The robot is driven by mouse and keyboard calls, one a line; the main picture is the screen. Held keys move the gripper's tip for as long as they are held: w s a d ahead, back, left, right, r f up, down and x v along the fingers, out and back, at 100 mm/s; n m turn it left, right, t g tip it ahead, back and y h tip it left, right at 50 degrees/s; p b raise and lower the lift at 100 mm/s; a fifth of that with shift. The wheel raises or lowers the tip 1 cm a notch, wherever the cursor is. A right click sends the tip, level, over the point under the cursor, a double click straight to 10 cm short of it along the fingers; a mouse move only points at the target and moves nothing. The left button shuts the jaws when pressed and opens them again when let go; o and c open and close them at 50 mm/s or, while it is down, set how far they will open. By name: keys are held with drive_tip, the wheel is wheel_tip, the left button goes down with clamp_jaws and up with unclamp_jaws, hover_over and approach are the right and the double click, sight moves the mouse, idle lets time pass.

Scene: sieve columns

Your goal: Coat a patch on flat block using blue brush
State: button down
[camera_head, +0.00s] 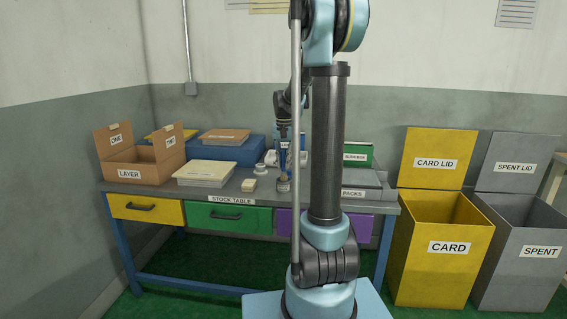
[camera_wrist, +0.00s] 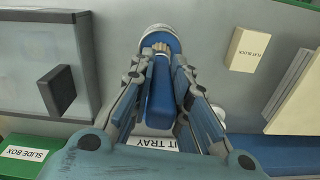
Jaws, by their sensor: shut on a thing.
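My gripper (camera_wrist: 160,75) is shut on the blue brush (camera_wrist: 159,100), whose handle lies between the fingers with its pale bristle end pointing away from the palm. In the head view my gripper (camera_head: 284,150) is over the table with the brush (camera_head: 284,170) pointing down. The flat block (camera_wrist: 249,49) is cream, labelled, and lies to the right of the brush and apart from it. It also shows in the head view (camera_head: 249,185), left of the brush. A round pale and blue thing (camera_wrist: 160,31) is at the bristle end; whether they touch, I cannot tell.
The stock table (camera_head: 231,200) carries a cardboard layer box (camera_head: 129,172), a cream-topped stack (camera_head: 205,170), a blue case (camera_head: 232,152) and a green slide box (camera_head: 357,154). A grey case (camera_wrist: 33,60) lies left of the brush in the wrist view. Yellow and grey bins stand right.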

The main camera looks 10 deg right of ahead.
drive_tip(key=shift+f, duration=0.35)
idle(1.2)
drive_tip(key=shift+r, duration=3.55)
